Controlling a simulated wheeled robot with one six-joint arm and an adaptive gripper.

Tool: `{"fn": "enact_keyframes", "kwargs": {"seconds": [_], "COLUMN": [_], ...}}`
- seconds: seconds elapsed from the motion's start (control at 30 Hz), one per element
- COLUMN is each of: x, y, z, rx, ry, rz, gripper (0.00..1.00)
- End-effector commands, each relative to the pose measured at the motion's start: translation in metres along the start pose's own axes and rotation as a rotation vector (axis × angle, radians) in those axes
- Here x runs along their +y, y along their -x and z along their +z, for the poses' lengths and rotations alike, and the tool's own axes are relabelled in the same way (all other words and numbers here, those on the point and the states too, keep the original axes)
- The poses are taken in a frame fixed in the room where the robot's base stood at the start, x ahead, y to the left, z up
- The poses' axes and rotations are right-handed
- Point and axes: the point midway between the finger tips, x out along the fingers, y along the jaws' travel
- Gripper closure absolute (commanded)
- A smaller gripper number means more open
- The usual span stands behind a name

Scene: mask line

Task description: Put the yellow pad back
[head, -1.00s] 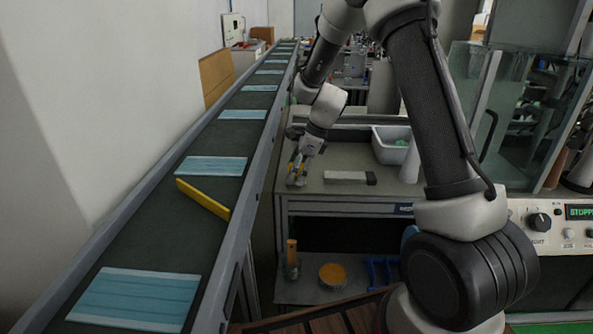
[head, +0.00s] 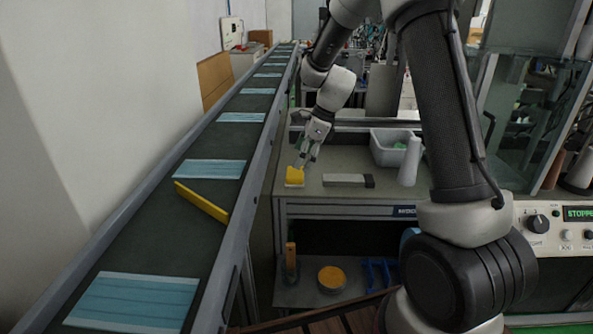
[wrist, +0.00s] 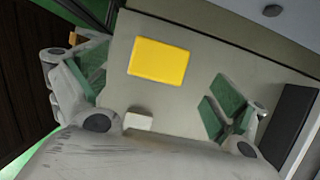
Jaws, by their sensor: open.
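The yellow pad (head: 295,174) rests at the front left of the grey workbench (head: 330,200), on or against a small pale piece. It also shows in the wrist view (wrist: 158,62), flat and clear of both fingers. My gripper (head: 306,160) is just above and behind the pad, tilted down towards it.
A grey block with a dark end (head: 348,180) lies right of the pad. A white bin (head: 385,150) and a white cylinder (head: 410,162) stand further right. The conveyor (head: 150,230) on the left carries several blue masks and a yellow bar (head: 201,201).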

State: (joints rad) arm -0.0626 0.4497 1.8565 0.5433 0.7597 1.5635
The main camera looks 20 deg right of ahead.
Motion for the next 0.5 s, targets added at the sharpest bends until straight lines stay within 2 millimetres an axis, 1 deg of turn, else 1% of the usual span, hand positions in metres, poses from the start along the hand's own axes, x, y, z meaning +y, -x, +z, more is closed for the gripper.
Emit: {"fn": "enact_keyframes", "kwargs": {"seconds": [0.03,0.2,0.33,0.5], "x": [-0.001,0.000,0.000,0.001], "y": [0.013,0.044,0.057,0.062], "z": [0.000,0.000,0.000,0.000], "rx": [-0.001,0.000,0.000,0.001], "ry": [0.000,0.000,-0.001,0.003], "rz": [-0.003,-0.002,-0.001,-0.001], "gripper": [0.03,0.03,0.03,0.03]}}
